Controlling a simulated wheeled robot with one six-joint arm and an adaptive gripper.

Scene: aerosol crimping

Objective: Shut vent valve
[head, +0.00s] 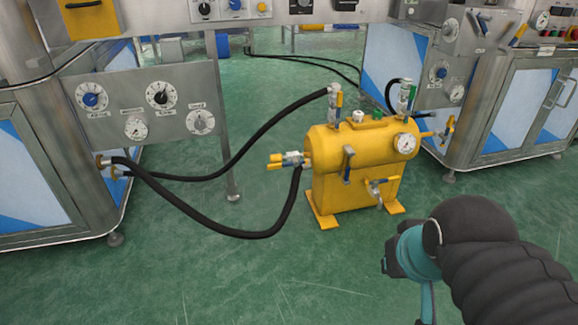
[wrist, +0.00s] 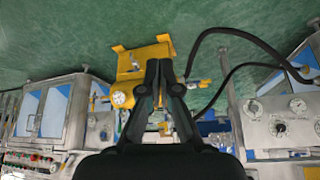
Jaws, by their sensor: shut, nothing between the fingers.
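A yellow tank (head: 353,195) stands on the floor on two feet, with a round white gauge (head: 405,144) at its upper right. Several small valves sit on it: one with a yellow and blue handle (head: 338,100) at top left, one at top right (head: 405,97), a blue lever (head: 348,165) on the front, a lower tap (head: 378,190), and one at the right end (head: 447,130). No readable label tells which is the vent valve. In the wrist view the tank (wrist: 132,68) appears upside down, partly hidden by my gripper (wrist: 160,63), which is shut and empty.
Black hoses (head: 220,230) run from the tank to the left machine (head: 40,160). A gauge panel (head: 150,105) hangs at the left. Another steel cabinet (head: 520,110) stands at the right.

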